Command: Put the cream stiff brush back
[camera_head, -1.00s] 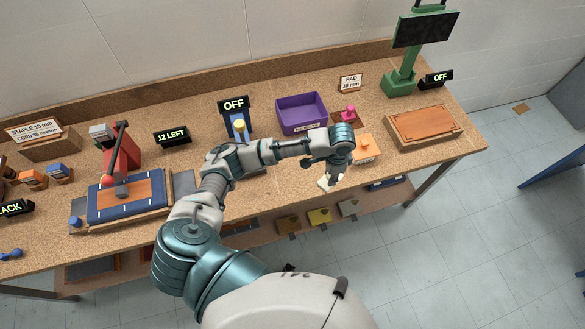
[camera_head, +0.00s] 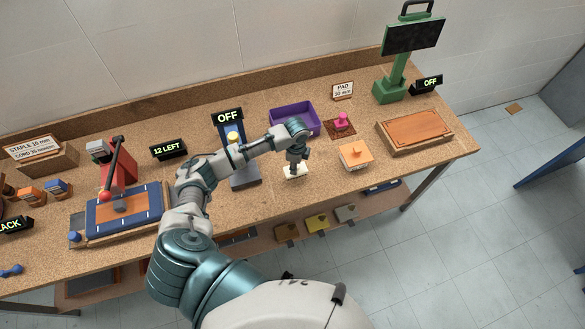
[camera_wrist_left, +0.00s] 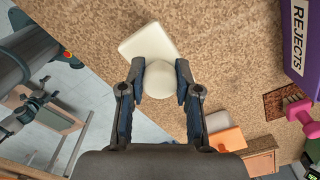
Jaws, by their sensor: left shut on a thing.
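The cream brush (camera_head: 297,174) has a pale rectangular base and a rounded knob. My left gripper (camera_head: 295,160) points down over it, shut on the knob. In the left wrist view, the knob of the brush (camera_wrist_left: 160,79) sits between the two fingertips of the left gripper (camera_wrist_left: 160,84), with the pale base beyond it. The brush is upright over the front part of the bench; I cannot tell whether its base touches the surface. My right gripper is not in view.
An orange block with a knob (camera_head: 355,155) stands to the right of the brush. A pink-handled tool (camera_head: 341,120) rests on a dark mat behind it. The purple rejects bin (camera_head: 305,113) is behind my wrist. A blue-grey device (camera_head: 246,177) stands left.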

